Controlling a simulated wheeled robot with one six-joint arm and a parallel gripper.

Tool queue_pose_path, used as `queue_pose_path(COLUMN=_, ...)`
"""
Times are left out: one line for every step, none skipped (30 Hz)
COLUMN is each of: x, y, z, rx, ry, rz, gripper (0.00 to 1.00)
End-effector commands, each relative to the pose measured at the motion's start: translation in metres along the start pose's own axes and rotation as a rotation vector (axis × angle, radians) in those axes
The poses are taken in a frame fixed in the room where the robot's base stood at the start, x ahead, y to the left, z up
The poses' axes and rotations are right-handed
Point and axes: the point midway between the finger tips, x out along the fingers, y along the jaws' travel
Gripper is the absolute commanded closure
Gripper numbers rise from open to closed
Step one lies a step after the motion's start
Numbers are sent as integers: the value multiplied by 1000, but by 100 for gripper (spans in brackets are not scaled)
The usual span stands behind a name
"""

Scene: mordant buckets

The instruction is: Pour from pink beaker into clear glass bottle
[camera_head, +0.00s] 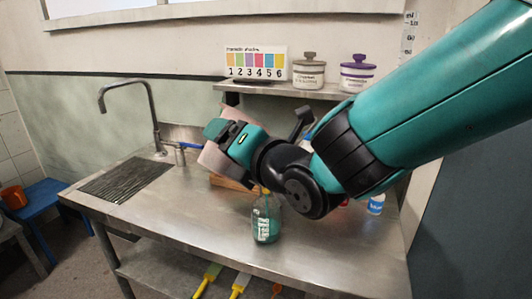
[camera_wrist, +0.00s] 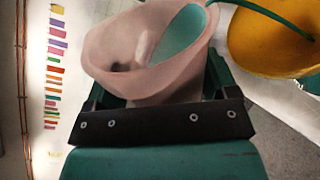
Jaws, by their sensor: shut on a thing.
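My gripper (camera_wrist: 160,118) is shut on the pink beaker (camera_wrist: 128,42), which is tipped well over with teal liquid (camera_wrist: 182,38) inside. In the head view the beaker (camera_head: 213,158) is partly hidden by my gripper. A thin teal stream leaves its lip in the wrist view and curves over a yellow, funnel-like opening (camera_wrist: 262,38). The clear glass bottle (camera_head: 265,222) stands upright on the steel counter, below my wrist, with teal liquid in its lower part.
The steel counter (camera_head: 185,222) has a sink drainer (camera_head: 126,180) and tap (camera_head: 152,115) at left. A wooden item (camera_head: 230,183) lies behind my gripper. A small white-and-blue bottle (camera_head: 376,204) stands at right. A shelf (camera_head: 250,87) with two lidded jars is behind.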

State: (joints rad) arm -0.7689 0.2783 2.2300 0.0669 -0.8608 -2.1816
Motion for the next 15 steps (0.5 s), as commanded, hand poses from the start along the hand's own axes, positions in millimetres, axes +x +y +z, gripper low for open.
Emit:
queue_pose_path(x=0, y=1, z=1, rx=3, ry=-1, rz=1, gripper=54)
queue_pose_path(x=0, y=1, z=1, rx=5, ry=-1, rz=1, gripper=54)
queue_pose_path(x=0, y=1, z=1, rx=8, ry=0, rz=1, gripper=54)
queue_pose_path(x=0, y=1, z=1, rx=9, ry=0, rz=1, gripper=54)
queue_pose_path(x=0, y=1, z=1, rx=11, ry=0, rz=1, gripper=54)
queue_pose_path(x=0, y=1, z=1, rx=14, ry=0, rz=1, gripper=54)
queue_pose_path(x=0, y=1, z=1, rx=16, ry=0, rz=1, gripper=54)
queue_pose_path(x=0, y=2, z=2, rx=18, ry=1, rz=1, gripper=54)
queue_pose_path(x=0, y=2, z=2, rx=20, ry=1, rz=1, gripper=54)
queue_pose_path(x=0, y=2, z=2, rx=22, ry=1, rz=1, gripper=54)
queue_pose_path(x=0, y=2, z=2, rx=24, ry=1, rz=1, gripper=54)
queue_pose_path(x=0, y=2, z=2, rx=26, ry=1, rz=1, gripper=54)
queue_pose_path(x=0, y=2, z=2, rx=28, ry=2, rz=1, gripper=54)
queue_pose_path(x=0, y=2, z=2, rx=30, ry=2, rz=1, gripper=54)
queue_pose_path(x=0, y=2, z=2, rx=32, ry=2, rz=1, gripper=54)
